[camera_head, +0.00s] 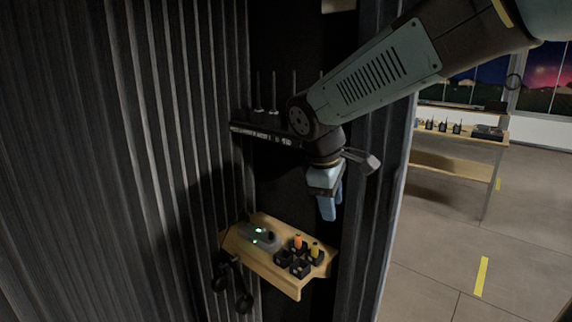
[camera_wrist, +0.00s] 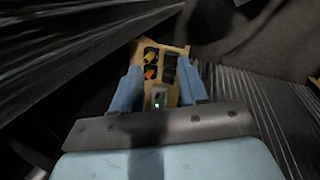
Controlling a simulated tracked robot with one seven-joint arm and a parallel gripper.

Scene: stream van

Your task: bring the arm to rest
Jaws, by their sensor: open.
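My gripper (camera_head: 329,208) hangs from the arm with its blue fingers pointing down, above the right end of a small wooden shelf (camera_head: 285,283). In the wrist view my gripper (camera_wrist: 160,92) shows its two blue fingers apart with nothing held between them. The shelf (camera_wrist: 181,48) shows beyond the fingertips. On it stands a grey device with green lights (camera_head: 259,236), and black holders (camera_head: 299,267) with an orange-topped item (camera_head: 297,242) and a yellow-topped item (camera_head: 315,249). The fingers look clear of these things.
A black rack unit with upright antennas (camera_head: 265,134) is on the wall behind the arm. Headphones (camera_head: 243,298) hang at the shelf's left. Corrugated dark walls (camera_head: 150,160) close in the left. At right, open floor (camera_head: 450,260) leads to a wooden table (camera_head: 455,170) with several small devices.

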